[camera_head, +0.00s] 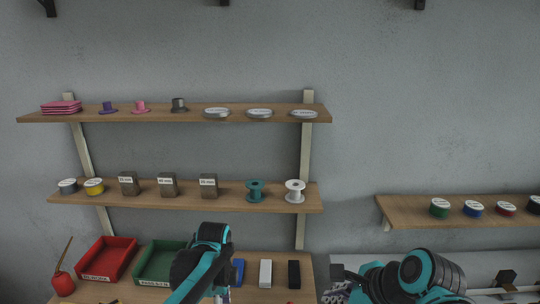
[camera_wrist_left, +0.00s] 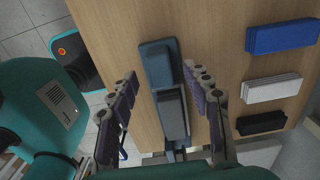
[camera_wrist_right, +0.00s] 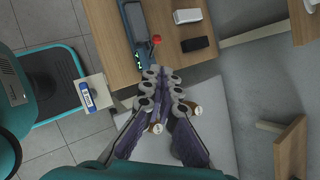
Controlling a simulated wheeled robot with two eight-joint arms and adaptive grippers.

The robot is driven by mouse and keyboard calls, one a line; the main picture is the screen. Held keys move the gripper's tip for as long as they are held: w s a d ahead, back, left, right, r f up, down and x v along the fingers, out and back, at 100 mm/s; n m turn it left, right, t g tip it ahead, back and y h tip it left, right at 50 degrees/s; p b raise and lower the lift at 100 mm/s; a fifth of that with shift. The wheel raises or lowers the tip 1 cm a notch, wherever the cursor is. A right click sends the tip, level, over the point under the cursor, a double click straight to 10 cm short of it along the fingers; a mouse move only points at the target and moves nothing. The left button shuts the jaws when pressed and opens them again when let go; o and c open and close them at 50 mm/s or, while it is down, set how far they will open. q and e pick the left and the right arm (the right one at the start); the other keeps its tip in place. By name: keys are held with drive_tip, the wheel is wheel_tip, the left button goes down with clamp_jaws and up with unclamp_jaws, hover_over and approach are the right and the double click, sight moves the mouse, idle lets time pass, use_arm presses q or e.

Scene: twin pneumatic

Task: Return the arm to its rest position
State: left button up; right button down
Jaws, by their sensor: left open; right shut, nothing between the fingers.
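My left gripper (camera_wrist_left: 163,88) is open above the wooden table in the left wrist view. A dark blue-grey device (camera_wrist_left: 156,62) shows between its spread fingers; I cannot tell whether they touch it. In the head view my left arm (camera_head: 203,262) hides most of that gripper. My right gripper (camera_wrist_right: 165,78) is shut and empty in the right wrist view, close to the table's edge. It also shows at the bottom of the head view (camera_head: 338,290), right of the table.
The table (camera_head: 220,296) holds a red tray (camera_head: 128,262), a green tray (camera_head: 142,277), and blue (camera_head: 238,270), white (camera_head: 265,273) and black (camera_head: 294,274) blocks. Wall shelves (camera_head: 230,204) carry spools and tins. A red-knobbed part (camera_wrist_right: 155,40) stands near my right gripper.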

use_arm(q)
wheel_tip(320, 180, up, 6)
drive_tip(key=shift+r, duration=0.1)
drive_tip(key=s+a+f+n+t, duration=0.2)
drive_tip(key=s+n+t, duration=0.1)
drive_tip(key=s+n, duration=0.4)
drive_tip(key=s+a+f+n+t, duration=0.2)
drive_tip(key=s+a+n+t, duration=0.1)
drive_tip(key=s+n, duration=0.5)
drive_tip(key=shift+s+a+n+t, duration=0.25)
drive_tip(key=shift+n+t, duration=0.35)
drive_tip(key=shift+n, duration=1.1)
use_arm(e)
drive_tip(key=s+d+f+n+h, duration=0.2)
drive_tip(key=f+n, duration=0.5)
drive_tip(key=n, duration=0.4)
drive_tip(key=s+d+f+n+t+h, duration=0.1)
drive_tip(key=s+d+f+n+h, duration=0.1)
drive_tip(key=s+f+n, duration=0.2)
drive_tip(key=shift+d+f+n, duration=0.25)
drive_tip(key=shift+f+n, duration=1.55)
drive_tip(key=shift+n, duration=2.3)
use_arm(q)
drive_tip(key=shift+d+f, duration=0.1)
